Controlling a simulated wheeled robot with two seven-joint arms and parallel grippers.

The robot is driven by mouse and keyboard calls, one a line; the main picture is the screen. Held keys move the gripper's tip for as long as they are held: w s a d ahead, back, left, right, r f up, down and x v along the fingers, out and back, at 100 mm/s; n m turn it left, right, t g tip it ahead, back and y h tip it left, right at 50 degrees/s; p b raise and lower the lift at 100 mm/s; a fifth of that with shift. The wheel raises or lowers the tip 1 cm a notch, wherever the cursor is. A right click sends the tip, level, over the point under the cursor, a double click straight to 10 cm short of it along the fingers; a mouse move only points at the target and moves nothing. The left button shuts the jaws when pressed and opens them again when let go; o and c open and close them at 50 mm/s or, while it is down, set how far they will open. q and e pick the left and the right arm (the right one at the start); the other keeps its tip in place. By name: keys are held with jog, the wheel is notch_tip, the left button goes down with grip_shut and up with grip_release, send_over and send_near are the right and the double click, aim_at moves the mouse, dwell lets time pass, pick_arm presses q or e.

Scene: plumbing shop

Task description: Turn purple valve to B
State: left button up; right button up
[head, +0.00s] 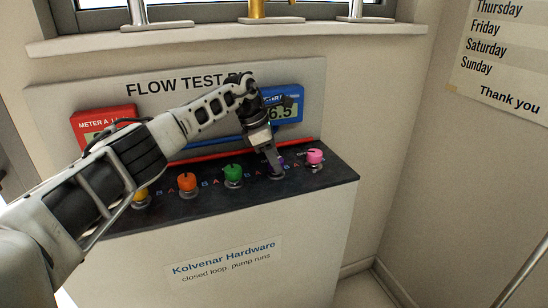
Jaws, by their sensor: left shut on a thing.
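The purple valve (281,162) sits on the dark top of the test rig, between the green valve and the pink valve. Most of it is hidden behind my left gripper (276,167), which reaches down from above and is shut on it. The letter marks by the purple valve are partly covered, so I cannot tell which way its pointer faces. My right gripper is not in view.
A green valve (233,173), an orange valve (187,182) and a pink valve (314,156) stand in the same row. A yellow valve (141,195) is partly behind my arm. A red meter (103,122) and a blue meter (284,102) are on the back panel.

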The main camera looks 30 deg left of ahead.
pick_arm(q)
jog(key=o, duration=1)
jog(key=v, duration=1.6)
jog(key=shift+d, duration=0.15)
